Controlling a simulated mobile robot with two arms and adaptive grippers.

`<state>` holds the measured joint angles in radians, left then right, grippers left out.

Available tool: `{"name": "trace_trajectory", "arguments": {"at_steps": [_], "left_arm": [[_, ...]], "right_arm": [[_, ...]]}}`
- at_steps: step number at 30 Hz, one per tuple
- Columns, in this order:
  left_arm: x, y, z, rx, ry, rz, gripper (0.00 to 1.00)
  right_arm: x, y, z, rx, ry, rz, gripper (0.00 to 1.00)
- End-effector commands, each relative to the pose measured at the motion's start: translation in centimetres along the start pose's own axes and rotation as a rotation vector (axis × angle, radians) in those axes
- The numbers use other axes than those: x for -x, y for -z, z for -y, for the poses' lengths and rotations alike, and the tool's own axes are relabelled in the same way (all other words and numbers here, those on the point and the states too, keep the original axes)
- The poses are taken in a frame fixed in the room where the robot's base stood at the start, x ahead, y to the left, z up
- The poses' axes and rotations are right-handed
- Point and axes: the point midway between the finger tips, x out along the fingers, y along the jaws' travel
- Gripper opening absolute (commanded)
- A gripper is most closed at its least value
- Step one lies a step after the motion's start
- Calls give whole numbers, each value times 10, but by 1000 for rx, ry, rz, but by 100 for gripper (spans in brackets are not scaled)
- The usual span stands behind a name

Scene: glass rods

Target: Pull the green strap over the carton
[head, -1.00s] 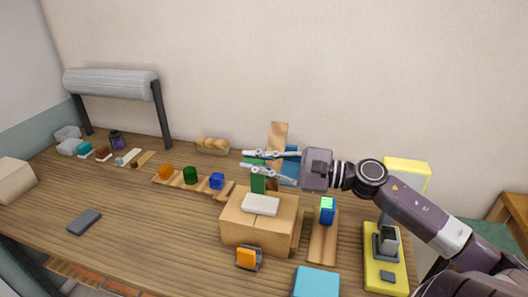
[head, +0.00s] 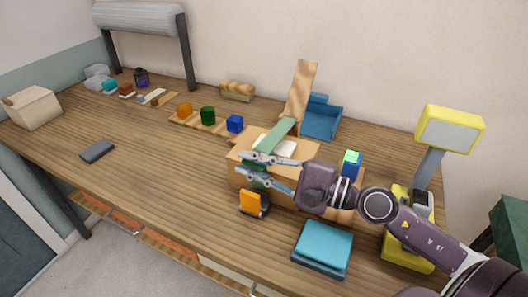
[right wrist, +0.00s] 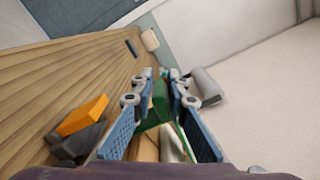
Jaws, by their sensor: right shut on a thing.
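The brown carton (head: 236,160) stands on the table with a white pad (head: 290,149) on its top. The green strap (head: 281,130) runs from the carton's back edge over the pad toward the front. My right gripper (head: 242,164) is at the carton's upper front, shut on the strap's dark green end. In the right wrist view that green end (right wrist: 160,100) sits between the two fingers. The gripper and arm hide part of the carton's top and front. My left gripper is not in view.
An orange block in a dark holder (head: 253,204) stands just in front of the carton. Teal folded cloths or pads (head: 323,245) lie at front right. A blue tray (head: 321,119) and upright wooden board (head: 301,90) stand behind. The left table front is mostly clear.

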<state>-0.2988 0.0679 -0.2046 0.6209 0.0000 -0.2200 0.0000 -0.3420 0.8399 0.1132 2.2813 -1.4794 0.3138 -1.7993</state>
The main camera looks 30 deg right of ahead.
Motion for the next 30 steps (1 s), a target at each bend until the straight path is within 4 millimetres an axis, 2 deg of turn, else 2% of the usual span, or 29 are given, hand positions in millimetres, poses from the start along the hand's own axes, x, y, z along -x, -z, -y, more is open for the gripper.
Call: {"name": "trace_trajectory", "arguments": {"at_steps": [9, 18, 19, 22, 30], "left_arm": [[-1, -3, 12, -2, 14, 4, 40], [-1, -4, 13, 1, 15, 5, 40], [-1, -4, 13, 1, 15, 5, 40], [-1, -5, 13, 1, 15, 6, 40], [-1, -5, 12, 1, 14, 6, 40]], "right_arm": [[-6, 3, -8, 34, 6, -11, 0], [-6, 3, -6, 36, 8, -12, 0], [-6, 3, -6, 36, 8, -12, 17], [-6, 3, -7, 36, 7, -10, 28], [-6, 0, -8, 35, 5, -6, 29]]}}
